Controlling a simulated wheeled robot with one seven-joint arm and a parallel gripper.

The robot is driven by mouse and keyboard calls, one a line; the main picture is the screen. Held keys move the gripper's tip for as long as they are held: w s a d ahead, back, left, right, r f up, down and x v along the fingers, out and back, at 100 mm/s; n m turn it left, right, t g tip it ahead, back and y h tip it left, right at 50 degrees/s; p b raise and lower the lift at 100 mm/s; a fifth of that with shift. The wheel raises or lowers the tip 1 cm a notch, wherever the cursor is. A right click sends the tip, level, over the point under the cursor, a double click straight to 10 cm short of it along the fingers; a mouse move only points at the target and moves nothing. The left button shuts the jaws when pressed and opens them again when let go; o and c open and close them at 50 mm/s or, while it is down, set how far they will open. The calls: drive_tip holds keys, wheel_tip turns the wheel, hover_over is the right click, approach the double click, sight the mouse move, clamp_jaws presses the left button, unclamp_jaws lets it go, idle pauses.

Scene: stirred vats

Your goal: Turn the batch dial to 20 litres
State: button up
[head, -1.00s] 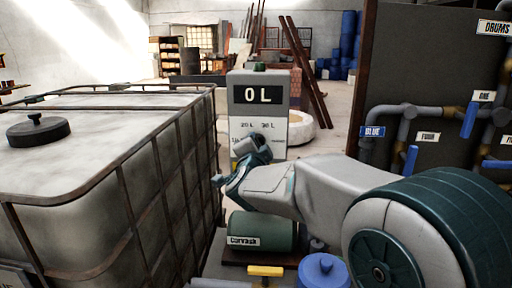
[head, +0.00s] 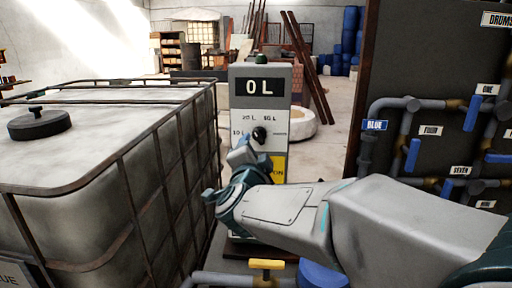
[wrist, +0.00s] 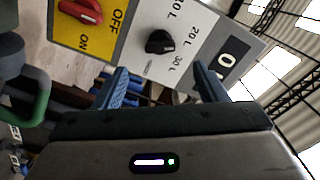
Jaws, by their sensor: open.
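The batch dial is a small black knob (head: 259,134) on a grey panel (head: 241,121), below a display reading 0 L (head: 258,87). Labels 10 L, 20 L and 30 L and a small unclear label ring it. In the wrist view the dial (wrist: 160,41) stands ahead between my fingers' lines; I cannot tell clearly where it points. My gripper (wrist: 162,84) is open and empty, its two blue fingers spread apart and short of the dial. In the head view my gripper (head: 242,152) is just below and left of the dial, hiding part of the panel.
A yellow ON/OFF plate (wrist: 86,30) with a red switch (wrist: 82,10) sits beside the dial. A large caged tank (head: 75,180) stands close on the left. A dark board with pipes and blue valve handles (head: 412,155) is on the right. A yellow-handled valve (head: 266,265) is in front.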

drive_tip(key=s, duration=0.4)
drive_tip(key=shift+s+a, duration=0.15)
drive_tip(key=shift+s, duration=0.25)
drive_tip(key=s+d+f+n+g+p, duration=0.2)
drive_tip(key=s+d+f+n+g, duration=0.4)
drive_tip(key=s+d, duration=0.3)
drive_tip(key=s+d+f+n+g+p, duration=0.3)
drive_tip(key=s+d+f+n+g, duration=0.3)
drive_tip(key=s+d+f+g, duration=0.2)
drive_tip(key=s+d+g, duration=0.1)
drive_tip(key=s+d, duration=0.1)
drive_tip(key=s, duration=0.1)
drive_tip(key=shift+s+f+y+p, duration=0.2)
drive_tip(key=shift+y+p, duration=0.1)
drive_tip(key=shift+p, duration=0.05)
